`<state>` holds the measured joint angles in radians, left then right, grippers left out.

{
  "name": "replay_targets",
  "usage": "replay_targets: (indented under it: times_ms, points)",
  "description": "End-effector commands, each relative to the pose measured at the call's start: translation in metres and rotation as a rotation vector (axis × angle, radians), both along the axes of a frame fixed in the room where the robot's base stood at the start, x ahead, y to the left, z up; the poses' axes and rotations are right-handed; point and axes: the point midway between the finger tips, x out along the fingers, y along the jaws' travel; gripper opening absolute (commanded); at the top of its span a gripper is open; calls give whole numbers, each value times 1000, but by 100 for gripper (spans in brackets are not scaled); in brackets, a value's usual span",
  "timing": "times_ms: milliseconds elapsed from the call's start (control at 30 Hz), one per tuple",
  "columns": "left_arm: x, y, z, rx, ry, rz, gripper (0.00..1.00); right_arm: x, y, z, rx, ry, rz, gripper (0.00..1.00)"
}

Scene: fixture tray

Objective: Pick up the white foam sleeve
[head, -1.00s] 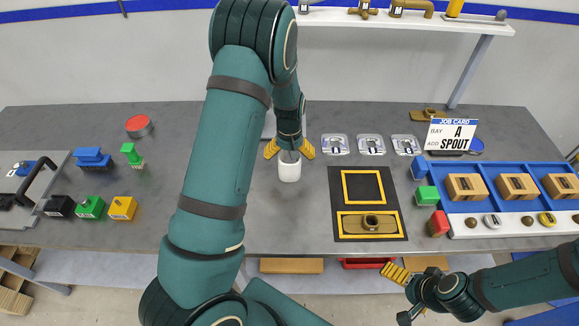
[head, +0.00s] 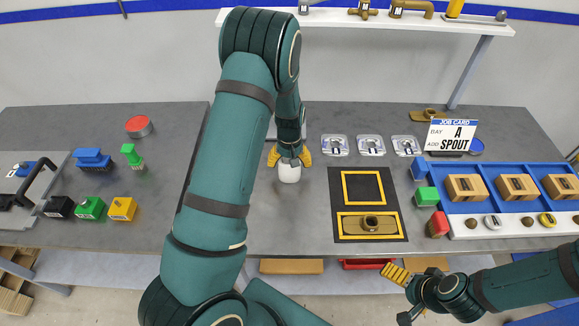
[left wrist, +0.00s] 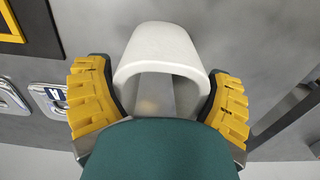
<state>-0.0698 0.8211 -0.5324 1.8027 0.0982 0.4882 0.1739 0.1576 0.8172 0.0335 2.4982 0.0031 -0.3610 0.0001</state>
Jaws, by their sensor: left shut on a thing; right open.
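The white foam sleeve (head: 289,174) is a short, hollow white cylinder standing on the grey bench near its middle. It also shows in the left wrist view (left wrist: 166,38), with its open end toward the camera. My left gripper (head: 289,160) comes down over it from behind. Its yellow fingers (left wrist: 160,98) lie on both sides of the sleeve and are shut on it. Whether the sleeve's base still touches the bench is hard to tell. My right gripper (head: 398,292) is open and empty, in front of the bench edge at the lower right.
A black mat with yellow frames (head: 343,190) and a brass part (head: 371,222) lies right of the sleeve. A blue tray (head: 455,178) with wooden blocks is at the right. Colored blocks (head: 91,207) sit at the left.

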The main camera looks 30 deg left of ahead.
Motion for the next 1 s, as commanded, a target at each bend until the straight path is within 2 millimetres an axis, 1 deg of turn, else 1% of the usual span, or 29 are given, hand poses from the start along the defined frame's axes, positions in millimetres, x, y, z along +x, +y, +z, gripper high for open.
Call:
replay_targets:
  times_ms: [133,233,367,500,600,700,767,833,1000]
  points:
    - [0,0,2,0,0,0,65,0,0,0,0,0,0,100]
    - [1,0,13,0,-4,0,65,0,0,0,0,0,0,100]
    - [1,0,36,0,-4,0,65,0,0,1,0,0,0,100]
    - [1,0,64,0,-5,0,65,0,0,2,0,0,0,100]
    - [1,0,80,0,-4,0,65,0,0,2,0,0,0,100]
    - [1,0,92,-1,-3,0,65,0,0,1,0,0,0,100]
    - [1,0,95,0,-2,-1,65,0,0,-2,0,0,1,100]
    - [2,0,97,1,-3,-1,65,0,1,-11,-1,1,1,100]
    - [4,1,95,3,-4,-2,65,0,2,-44,-5,3,2,100]
